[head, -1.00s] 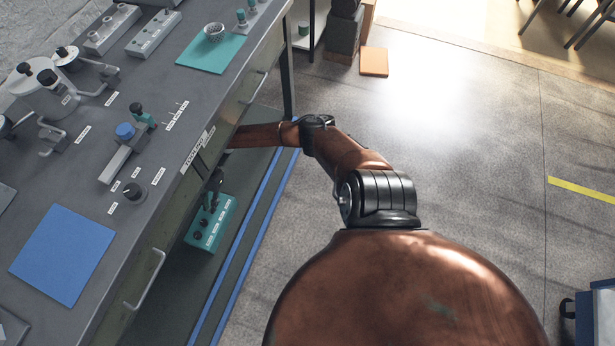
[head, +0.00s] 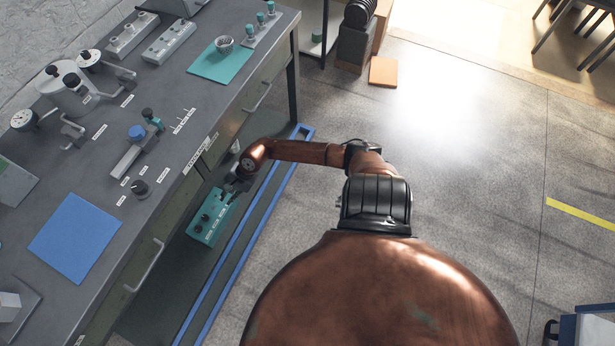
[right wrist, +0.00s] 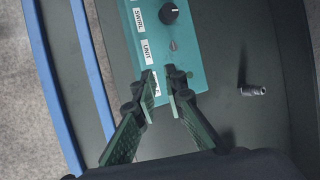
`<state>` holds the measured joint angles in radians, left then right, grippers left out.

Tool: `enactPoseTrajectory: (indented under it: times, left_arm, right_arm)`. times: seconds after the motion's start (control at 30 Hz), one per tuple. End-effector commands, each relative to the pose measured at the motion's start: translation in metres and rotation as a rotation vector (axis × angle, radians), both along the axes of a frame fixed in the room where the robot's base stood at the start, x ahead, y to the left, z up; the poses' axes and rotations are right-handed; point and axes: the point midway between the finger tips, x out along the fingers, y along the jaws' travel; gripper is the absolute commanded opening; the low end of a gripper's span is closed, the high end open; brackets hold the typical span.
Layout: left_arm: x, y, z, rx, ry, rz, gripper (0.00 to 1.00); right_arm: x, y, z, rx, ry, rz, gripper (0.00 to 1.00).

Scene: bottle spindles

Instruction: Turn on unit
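A teal control box (head: 207,228) lies low beneath the bench's front edge. In the right wrist view the box (right wrist: 187,64) shows a black knob (right wrist: 168,14) by a label reading SWIRL, and a small grey switch (right wrist: 174,46) by a label reading UNIT (right wrist: 147,50). My right gripper (head: 236,186) is over the box's far end. In the right wrist view its fingers (right wrist: 165,88) are narrowly apart, with nothing seen held. Its tips are close to the UNIT switch, over a third label they partly hide. I cannot tell whether they touch the box. My left gripper is not in view.
The bench top (head: 190,140) with several devices and a blue mat (head: 74,237) overhangs the box from the left. A blue-edged strip (head: 252,220) runs beside it. In the right wrist view a small metal fitting (right wrist: 253,91) lies right of the box. Open floor is at right.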

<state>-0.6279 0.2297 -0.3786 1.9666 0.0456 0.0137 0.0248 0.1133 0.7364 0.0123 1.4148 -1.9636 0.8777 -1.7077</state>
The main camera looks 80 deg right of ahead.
Motion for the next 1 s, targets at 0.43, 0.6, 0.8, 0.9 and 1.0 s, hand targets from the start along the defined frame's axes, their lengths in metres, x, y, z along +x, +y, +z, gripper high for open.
enactPoseTrajectory:
  times: [0.43,0.6,0.8,0.9,1.0]
  left_arm:
    - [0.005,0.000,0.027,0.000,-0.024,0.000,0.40]
    - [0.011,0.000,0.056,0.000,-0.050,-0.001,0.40]
    - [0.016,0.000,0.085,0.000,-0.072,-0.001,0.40]
    - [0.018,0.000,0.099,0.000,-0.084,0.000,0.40]
    - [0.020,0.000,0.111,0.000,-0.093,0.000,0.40]
  right_arm:
    - [-0.073,-0.042,0.003,0.021,0.002,-0.027,0.11]
    - [-0.073,-0.031,0.010,0.314,0.030,-0.396,0.11]
    - [-0.082,-0.035,0.005,0.624,0.090,-0.820,0.11]
    - [-0.091,-0.041,0.000,0.774,0.125,-1.037,0.11]
    - [-0.103,-0.047,-0.009,0.903,0.158,-1.236,0.11]
